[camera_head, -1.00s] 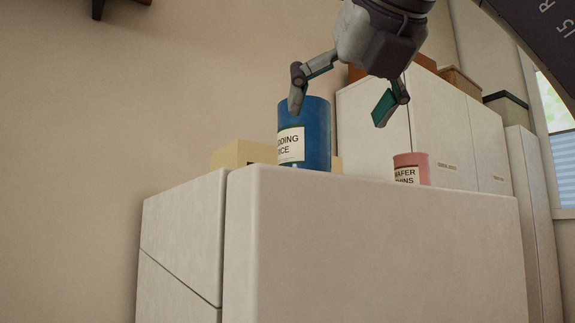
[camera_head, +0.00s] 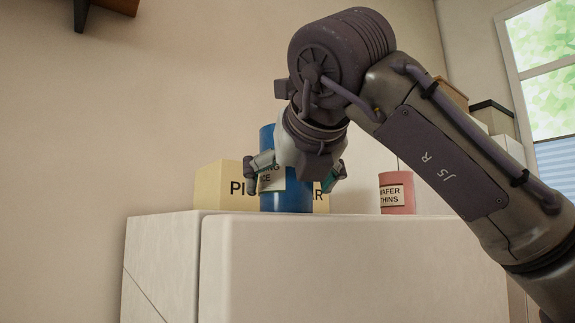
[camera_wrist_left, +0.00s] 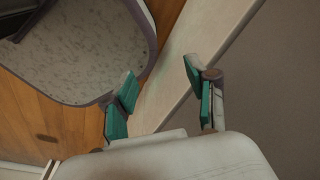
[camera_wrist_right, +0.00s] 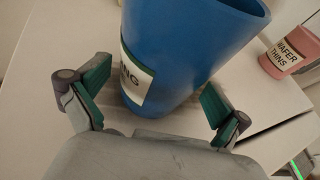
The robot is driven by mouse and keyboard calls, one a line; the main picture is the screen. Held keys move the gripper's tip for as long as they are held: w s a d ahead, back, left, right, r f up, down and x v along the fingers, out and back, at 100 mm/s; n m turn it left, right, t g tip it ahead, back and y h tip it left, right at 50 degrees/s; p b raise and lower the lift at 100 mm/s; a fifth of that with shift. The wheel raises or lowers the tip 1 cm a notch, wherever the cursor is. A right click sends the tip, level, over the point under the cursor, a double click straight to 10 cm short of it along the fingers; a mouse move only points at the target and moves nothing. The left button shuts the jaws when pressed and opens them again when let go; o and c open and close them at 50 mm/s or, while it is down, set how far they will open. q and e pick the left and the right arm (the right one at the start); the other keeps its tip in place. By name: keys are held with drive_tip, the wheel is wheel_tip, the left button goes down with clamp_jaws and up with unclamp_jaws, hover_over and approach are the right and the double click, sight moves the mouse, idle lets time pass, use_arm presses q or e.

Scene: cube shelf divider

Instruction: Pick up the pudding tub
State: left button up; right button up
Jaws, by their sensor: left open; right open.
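The pudding tub is a blue cylinder (camera_head: 285,198) with a cream label, upright on top of the white cabinet near its front edge. My right gripper (camera_head: 297,180) is in front of it, open, with one finger to each side of the tub, and hides part of it and its label. In the right wrist view the tub (camera_wrist_right: 185,50) stands between the spread fingers of the right gripper (camera_wrist_right: 155,105), which do not close on it. My left gripper (camera_wrist_left: 165,95) is open and empty in the left wrist view, low beside a pale panel, and is out of the head view.
The white cabinet (camera_head: 350,270) bears a cream box (camera_head: 221,186) with large letters behind the tub. A pink wafer thins tub (camera_head: 397,193) stands to the right, with free cabinet top between. It also shows in the right wrist view (camera_wrist_right: 292,50).

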drive_tip(key=shift+x, duration=1.05)
drive_tip(key=shift+s+a+r, duration=0.1)
drive_tip(key=shift+s, duration=0.15)
drive_tip(key=shift+c, duration=2.1)
drive_tip(key=c, duration=1.1)
drive_tip(key=shift+c, duration=0.2)
drive_tip(key=shift+r, duration=0.1)
drive_tip(key=shift+w+r, duration=0.1)
drive_tip(key=shift+r, duration=0.4)
drive_tip(key=r, duration=0.3)
drive_tip(key=shift+d+r, duration=0.2)
drive_tip(key=shift+d, duration=0.2)
drive_tip(key=d+r, duration=0.6)
drive_tip(key=d, duration=0.5)
drive_tip(key=shift+r, duration=0.25)
